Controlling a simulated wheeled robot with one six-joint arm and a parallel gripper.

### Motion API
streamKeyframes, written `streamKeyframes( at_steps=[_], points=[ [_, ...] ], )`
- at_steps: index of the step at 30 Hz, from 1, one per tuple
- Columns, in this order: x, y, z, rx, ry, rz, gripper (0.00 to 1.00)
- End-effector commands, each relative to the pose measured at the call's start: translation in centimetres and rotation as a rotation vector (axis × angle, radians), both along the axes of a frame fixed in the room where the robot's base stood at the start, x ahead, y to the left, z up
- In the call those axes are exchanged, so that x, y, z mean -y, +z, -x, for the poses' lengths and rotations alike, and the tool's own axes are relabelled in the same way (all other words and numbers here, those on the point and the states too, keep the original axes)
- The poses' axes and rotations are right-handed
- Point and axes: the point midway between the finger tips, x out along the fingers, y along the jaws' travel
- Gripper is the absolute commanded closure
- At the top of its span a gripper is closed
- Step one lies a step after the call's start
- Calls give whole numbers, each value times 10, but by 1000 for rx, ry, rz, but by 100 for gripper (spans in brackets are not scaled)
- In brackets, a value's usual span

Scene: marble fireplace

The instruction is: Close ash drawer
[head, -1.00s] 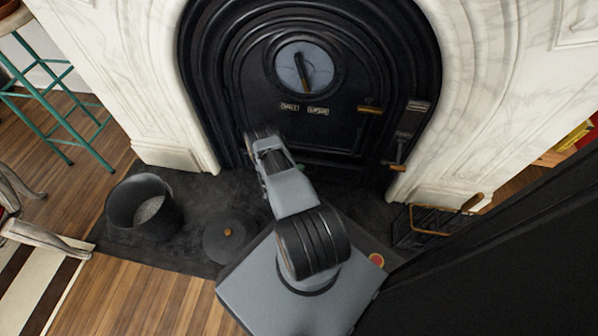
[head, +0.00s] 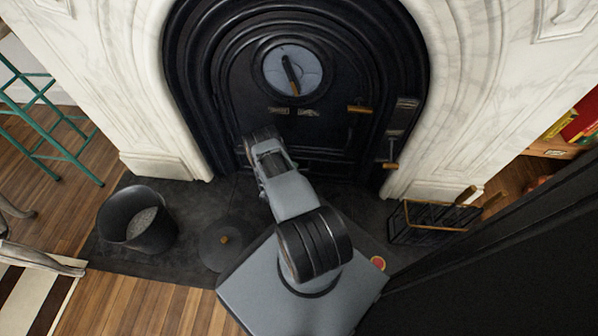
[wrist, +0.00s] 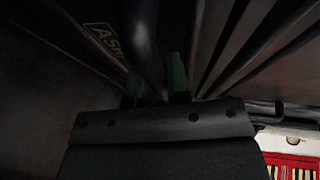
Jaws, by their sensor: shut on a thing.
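In the wrist view, my gripper (wrist: 156,82) has green fingertips on both sides of a dark, curved handle (wrist: 144,42). It is shut on this handle. A label beginning "ASH" (wrist: 104,40) is on the dark front left of the handle, so this appears to be the ash drawer's handle. In the head view, my arm reaches to the lower front of the black fireplace (head: 235,92). The arm hides the drawer and fingertips there, and I cannot tell how far out the drawer stands.
A black bucket (head: 122,205) and a round dark lid (head: 212,252) lie left of my base on the dark hearth. A wire rack (head: 405,235) stands at the right. A lever with a wooden grip (head: 390,165) hangs right of the fireplace door. White marble surrounds it.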

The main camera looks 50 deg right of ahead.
Motion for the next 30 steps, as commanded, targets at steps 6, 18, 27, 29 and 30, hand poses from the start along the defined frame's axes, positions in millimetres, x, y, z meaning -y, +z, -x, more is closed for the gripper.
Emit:
streamKeyframes(
  at_steps=[6, 18, 27, 29, 30],
  points=[
    [5, 6, -5, 13, -5, 15, 100],
    [2, 4, -5, 10, 1, 11, 58],
    [2, 3, -4, 7, 1, 8, 58],
    [1, 3, -4, 7, 1, 7, 58],
    [-1, 4, -3, 6, 1, 7, 58]
  ],
)
